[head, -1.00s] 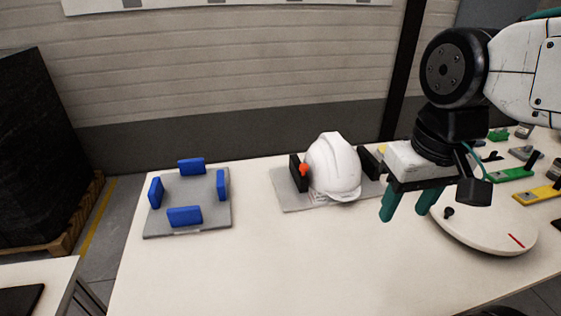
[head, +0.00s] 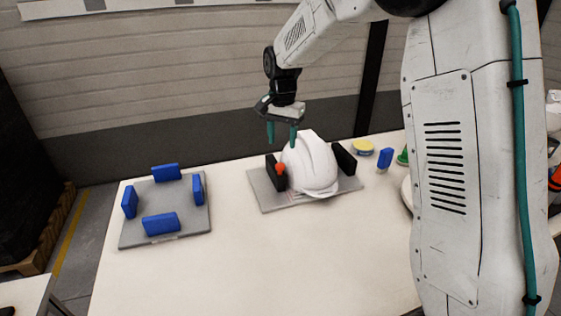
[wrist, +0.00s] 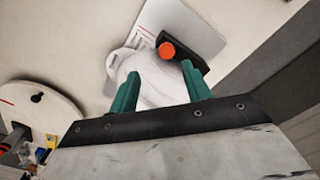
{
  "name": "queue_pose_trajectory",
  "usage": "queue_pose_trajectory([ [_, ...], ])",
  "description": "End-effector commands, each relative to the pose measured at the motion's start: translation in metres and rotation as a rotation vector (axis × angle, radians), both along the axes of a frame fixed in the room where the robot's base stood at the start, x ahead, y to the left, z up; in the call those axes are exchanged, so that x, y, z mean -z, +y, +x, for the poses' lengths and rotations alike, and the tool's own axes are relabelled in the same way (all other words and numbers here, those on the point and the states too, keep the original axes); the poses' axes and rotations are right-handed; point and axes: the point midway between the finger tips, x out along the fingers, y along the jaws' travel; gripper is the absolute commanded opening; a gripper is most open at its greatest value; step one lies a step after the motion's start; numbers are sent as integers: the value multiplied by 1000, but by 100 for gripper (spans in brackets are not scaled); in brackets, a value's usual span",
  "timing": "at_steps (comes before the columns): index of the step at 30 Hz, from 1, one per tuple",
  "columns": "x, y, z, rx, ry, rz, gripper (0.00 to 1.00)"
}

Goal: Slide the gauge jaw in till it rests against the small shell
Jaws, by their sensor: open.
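The white helmet shell (head: 309,164) sits on the grey gauge plate (head: 270,202) between two black jaws. The left jaw (head: 273,172) carries an orange-red knob (head: 280,169); the right jaw (head: 343,158) stands at the shell's other side. Whether either jaw touches the shell I cannot tell. My gripper (head: 282,134) is open and empty, its green fingers pointing down above and behind the shell's left side. In the wrist view, the fingers (wrist: 163,88) lie over the shell (wrist: 150,75), with the orange knob (wrist: 167,50) and its black jaw (wrist: 190,57) just beyond them.
A grey plate (head: 190,220) with several blue blocks stands at the table's left. A yellow round piece (head: 363,147) and a blue block (head: 385,158) lie right of the gauge. My arm covers the right side. The front table is clear.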

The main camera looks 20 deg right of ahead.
Motion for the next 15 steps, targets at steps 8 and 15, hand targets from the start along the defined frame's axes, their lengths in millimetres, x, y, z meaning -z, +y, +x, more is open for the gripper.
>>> queue_pose_trajectory([
  [8, 28, 2, 15, 34, 7, 0, 48],
  [15, 67, 1, 14, 33, 7, 0, 48],
])
